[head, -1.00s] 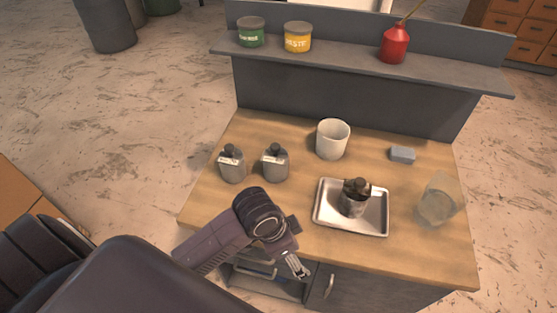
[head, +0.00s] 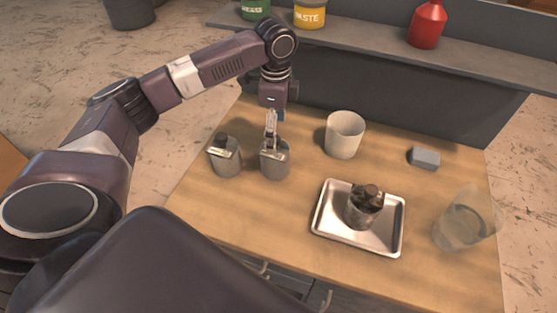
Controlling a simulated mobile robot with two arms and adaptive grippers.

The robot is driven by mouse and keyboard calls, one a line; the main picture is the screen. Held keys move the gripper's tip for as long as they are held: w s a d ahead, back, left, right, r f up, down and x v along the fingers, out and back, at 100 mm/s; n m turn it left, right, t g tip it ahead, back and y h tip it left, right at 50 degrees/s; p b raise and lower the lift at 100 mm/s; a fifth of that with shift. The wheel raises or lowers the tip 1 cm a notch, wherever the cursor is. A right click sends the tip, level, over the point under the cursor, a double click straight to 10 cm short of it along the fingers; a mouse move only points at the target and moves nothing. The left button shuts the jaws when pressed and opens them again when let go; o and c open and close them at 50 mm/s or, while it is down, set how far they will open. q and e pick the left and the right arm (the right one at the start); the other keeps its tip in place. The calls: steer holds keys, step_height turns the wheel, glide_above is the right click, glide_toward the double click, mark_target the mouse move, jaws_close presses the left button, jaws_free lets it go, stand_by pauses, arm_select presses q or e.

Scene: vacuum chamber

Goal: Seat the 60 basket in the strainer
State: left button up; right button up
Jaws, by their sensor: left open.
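Two grey canister-like baskets with dark knobs and pale labels stand upright on the bench, a left one (head: 225,160) and a right one (head: 274,164). The labels are too small to read, so I cannot tell which is the 60. My left gripper (head: 271,143) points down at the top of the right basket, open. Its fingers hide that basket's knob; I cannot tell whether they touch it. A dark metal body with a brown top, apparently the strainer (head: 363,208), stands in a shallow metal tray (head: 328,231). My right gripper is not in view.
A white cup (head: 344,135) stands behind the tray. A grey block (head: 425,158) and a clear beaker (head: 464,222) are to the right. The raised shelf (head: 375,40) at the back holds a green tin, a yellow tin (head: 310,13) and a red oil can (head: 428,25). The front left wood is clear.

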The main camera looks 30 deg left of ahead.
arm_select(q)
steer(key=shift+f, duration=0.45)
steer(key=f+p, duration=0.1)
steer(key=f, duration=0.2)
steer(key=s+f+p, duration=0.1)
steer(key=f, duration=0.1)
steer(key=shift+d+f+p, duration=0.1)
steer(key=shift+f+p, duration=0.05)
steer(key=shift+p, duration=0.2)
steer(key=shift+w+f, duration=0.1)
steer(key=shift+f, duration=0.5)
steer(key=shift+r, duration=0.1)
steer(key=c, duration=1.5)
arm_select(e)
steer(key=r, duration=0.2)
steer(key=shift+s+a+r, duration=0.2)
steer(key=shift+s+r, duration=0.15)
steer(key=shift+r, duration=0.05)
